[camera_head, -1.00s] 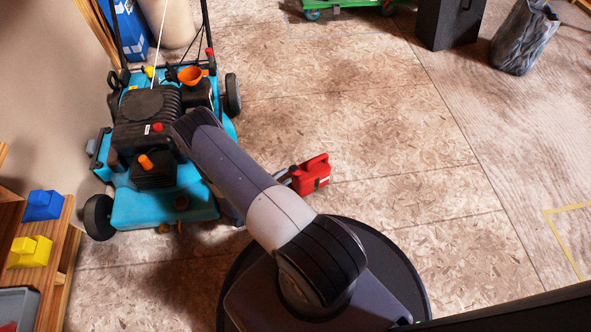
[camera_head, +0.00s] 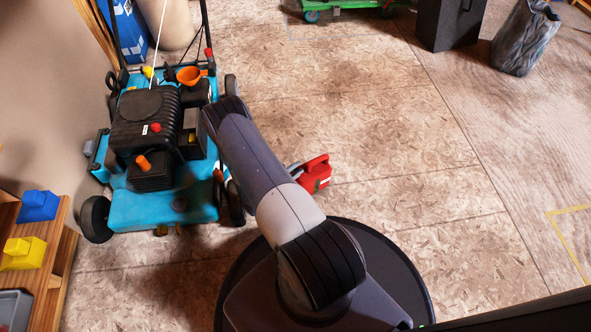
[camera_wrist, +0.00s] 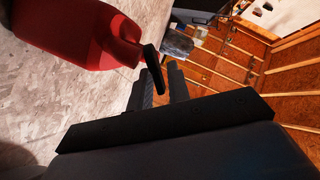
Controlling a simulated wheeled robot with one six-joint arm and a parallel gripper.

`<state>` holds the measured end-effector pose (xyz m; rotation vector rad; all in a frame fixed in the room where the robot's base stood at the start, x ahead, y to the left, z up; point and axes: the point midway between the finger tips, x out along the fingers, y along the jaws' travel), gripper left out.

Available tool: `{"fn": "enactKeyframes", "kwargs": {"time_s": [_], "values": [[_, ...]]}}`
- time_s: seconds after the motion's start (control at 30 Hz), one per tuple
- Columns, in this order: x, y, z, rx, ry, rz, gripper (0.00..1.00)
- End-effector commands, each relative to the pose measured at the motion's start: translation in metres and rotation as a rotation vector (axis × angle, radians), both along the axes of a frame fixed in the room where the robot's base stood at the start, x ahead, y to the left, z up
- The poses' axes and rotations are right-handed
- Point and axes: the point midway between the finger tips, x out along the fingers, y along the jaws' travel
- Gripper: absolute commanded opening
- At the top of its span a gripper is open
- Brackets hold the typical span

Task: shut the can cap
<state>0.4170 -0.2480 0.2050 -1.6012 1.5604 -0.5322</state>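The red can (camera_head: 316,174) stands on the floor just right of my arm in the head view. In the wrist view, the can (camera_wrist: 80,30) fills the upper left, with its neck pointing right. A flat black cap (camera_wrist: 153,62) sticks out at the end of the neck, tilted away from it; whether it touches the opening is hard to see. My gripper (camera_wrist: 160,76) has its two dark fingers slightly apart, close at the cap. The cap's lower end shows in the gap, and the right finger looks clear of it. In the head view my arm mostly hides the gripper.
A blue mower (camera_head: 155,205) with an orange funnel (camera_head: 190,75) stands left of my arm. A wooden shelf (camera_head: 58,262) with a blue block (camera_head: 38,205) and a yellow block (camera_head: 24,252) is at lower left. The floor right of the can is clear.

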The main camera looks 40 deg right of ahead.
Motion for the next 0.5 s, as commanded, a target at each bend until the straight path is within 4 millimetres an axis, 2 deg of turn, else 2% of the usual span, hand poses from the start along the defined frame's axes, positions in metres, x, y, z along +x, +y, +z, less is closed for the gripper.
{"fn": "enactKeyframes", "kwargs": {"time_s": [0.03,0.2,0.5], "values": [[0.0,0.0001,0.0,0.0,0.0,0.0,0.13],[0.0,0.0002,0.0,0.0,0.0,0.0,0.0],[-0.0001,0.0002,-0.0004,0.0,-0.003,0.0,0.0]]}}
